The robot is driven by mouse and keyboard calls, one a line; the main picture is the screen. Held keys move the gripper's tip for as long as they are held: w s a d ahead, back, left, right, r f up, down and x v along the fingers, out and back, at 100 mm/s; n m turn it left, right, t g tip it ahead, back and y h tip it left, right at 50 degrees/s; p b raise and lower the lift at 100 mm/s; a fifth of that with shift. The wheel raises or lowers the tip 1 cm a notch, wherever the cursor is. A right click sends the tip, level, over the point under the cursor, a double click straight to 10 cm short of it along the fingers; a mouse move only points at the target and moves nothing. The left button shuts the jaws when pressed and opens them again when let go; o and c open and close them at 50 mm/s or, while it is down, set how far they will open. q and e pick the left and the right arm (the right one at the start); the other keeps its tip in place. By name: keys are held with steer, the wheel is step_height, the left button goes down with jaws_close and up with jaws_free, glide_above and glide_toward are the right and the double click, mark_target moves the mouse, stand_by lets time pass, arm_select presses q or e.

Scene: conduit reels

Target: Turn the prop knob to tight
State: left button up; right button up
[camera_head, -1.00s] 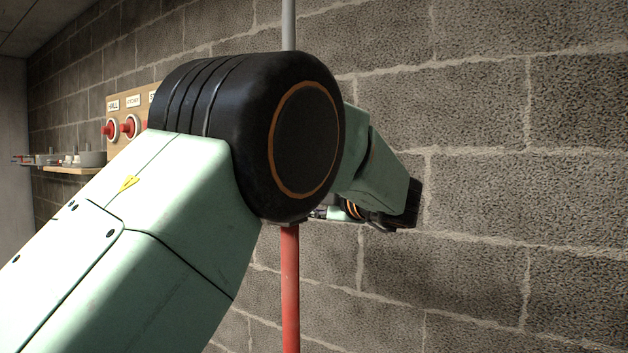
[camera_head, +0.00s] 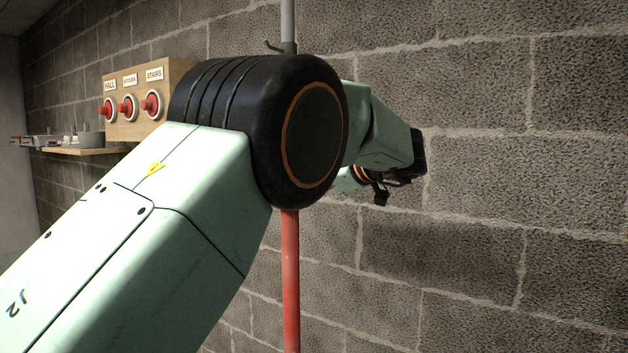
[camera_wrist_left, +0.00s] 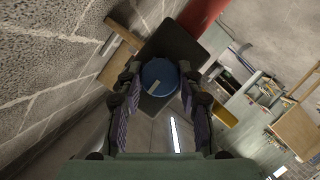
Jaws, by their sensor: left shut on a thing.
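The prop is an upright pole, with a red lower tube (camera_head: 290,285) and a grey upper tube (camera_head: 288,22) in the head view. My left arm crosses in front of it and hides its middle. In the left wrist view the blue round prop knob (camera_wrist_left: 158,74) sits in front of a dark plate (camera_wrist_left: 182,46), with a short pale mark near its lower left edge. My left gripper (camera_wrist_left: 160,72) has a finger on each side of the knob and is shut on it. The knob is hidden in the head view. My right gripper is not in view.
A wooden board (camera_head: 183,73) with red knobs labelled HALL, STAIRS and a blurred label is on the block wall (camera_head: 470,110) at left. A shelf (camera_head: 85,151) with small items is farther left. A small dark handle (camera_head: 272,47) sticks out from the pole.

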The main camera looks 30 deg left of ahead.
arm_select(q)
steer(key=shift+r, duration=0.1)
stand_by(0.3)
steer(key=o, duration=1.2)
steer(key=shift+a, duration=0.2)
steer(key=shift+c, duration=0.2)
steer(key=shift+d, duration=0.2)
steer(key=v, duration=0.7)
